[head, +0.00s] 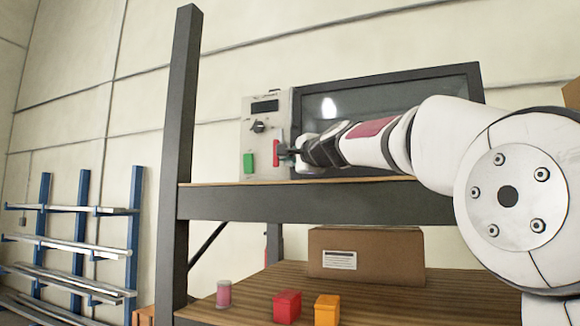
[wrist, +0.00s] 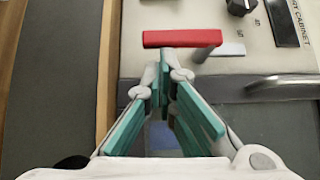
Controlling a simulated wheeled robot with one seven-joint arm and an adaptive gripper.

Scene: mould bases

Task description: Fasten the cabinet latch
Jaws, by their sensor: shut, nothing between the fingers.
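The cabinet (head: 385,96) stands on the upper shelf, with a dark-framed door and a pale control panel (head: 250,135) on its left. A red latch bar (head: 276,153) stands upright on the panel near the door edge. In the wrist view, which is turned, the red bar (wrist: 182,38) lies across the picture, with a pale metal piece (wrist: 227,50) beside it. My gripper (head: 289,153) is at the latch from the right. In the wrist view its teal-padded fingers (wrist: 167,75) are shut and empty, tips just short of the red bar; contact is unclear.
A grey door handle (wrist: 285,84) sticks out near my fingers. The panel also has a black knob (head: 258,126), a display (head: 265,106) and a green block (head: 248,161). A shelf post (head: 181,150) stands left.

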